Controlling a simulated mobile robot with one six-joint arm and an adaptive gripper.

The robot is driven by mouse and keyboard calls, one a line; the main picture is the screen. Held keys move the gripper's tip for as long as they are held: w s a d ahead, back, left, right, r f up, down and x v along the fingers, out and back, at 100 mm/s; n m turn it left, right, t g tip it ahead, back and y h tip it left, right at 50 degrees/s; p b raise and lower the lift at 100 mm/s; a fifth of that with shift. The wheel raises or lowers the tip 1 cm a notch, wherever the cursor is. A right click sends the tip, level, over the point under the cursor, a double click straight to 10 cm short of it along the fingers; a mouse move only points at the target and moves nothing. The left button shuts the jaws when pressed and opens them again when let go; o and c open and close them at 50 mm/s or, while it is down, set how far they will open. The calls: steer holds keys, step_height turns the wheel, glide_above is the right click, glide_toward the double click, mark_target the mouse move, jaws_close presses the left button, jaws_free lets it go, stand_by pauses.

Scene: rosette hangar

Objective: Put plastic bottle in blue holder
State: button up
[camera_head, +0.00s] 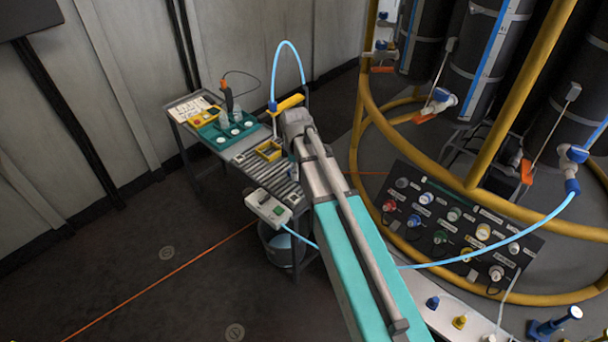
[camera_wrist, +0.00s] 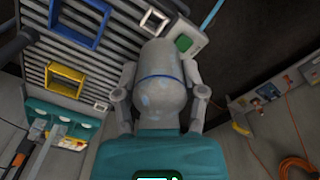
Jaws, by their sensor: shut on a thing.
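In the wrist view my gripper (camera_wrist: 163,92) is shut on a pale, translucent plastic bottle (camera_wrist: 161,75), one finger on each side. The bottle is above the slatted bench top. The blue holder (camera_wrist: 79,22), an open square frame, lies on the slats at the upper left of the wrist view, apart from the bottle. A yellow holder (camera_wrist: 66,80) of like shape lies below it in that view and also shows in the head view (camera_head: 268,150). In the head view my arm hides the gripper and bottle, and I cannot make out the blue holder clearly.
A green tray (camera_head: 215,139) with white round places and clear bottles stands on the bench, left of the yellow holder. A white box with a green button (camera_head: 268,208) is at the bench's near edge, above a bucket (camera_head: 271,249). A blue hose (camera_head: 289,46) arches behind.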

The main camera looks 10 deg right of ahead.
steer(key=w+d+f+b, duration=0.1)
steer(key=w+f+b, duration=0.1)
steer(key=w, duration=0.1)
steer(key=w+d+f+b, duration=0.1)
steer(key=w+f+b, duration=0.2)
steer(key=w, duration=0.1)
steer(key=w+d+f+b, duration=0.1)
steer(key=w+f+b, duration=0.2)
steer(key=w, duration=0.1)
steer(key=shift+w+d, duration=0.2)
steer(key=shift+d, duration=0.1)
steer(key=shift+w+d+f+b, duration=0.2)
steer(key=shift+w+f+b, duration=0.25)
steer(key=shift+w+f, duration=0.1)
steer(key=shift+r, duration=0.1)
steer(key=shift+w+f+b, duration=0.25)
steer(key=shift+f+b, duration=0.2)
steer(key=shift+w+d+f+b, duration=0.1)
steer(key=shift+w+f+b, duration=0.05)
steer(key=shift+f+b, duration=1.45)
steer(key=shift+f, duration=0.2)
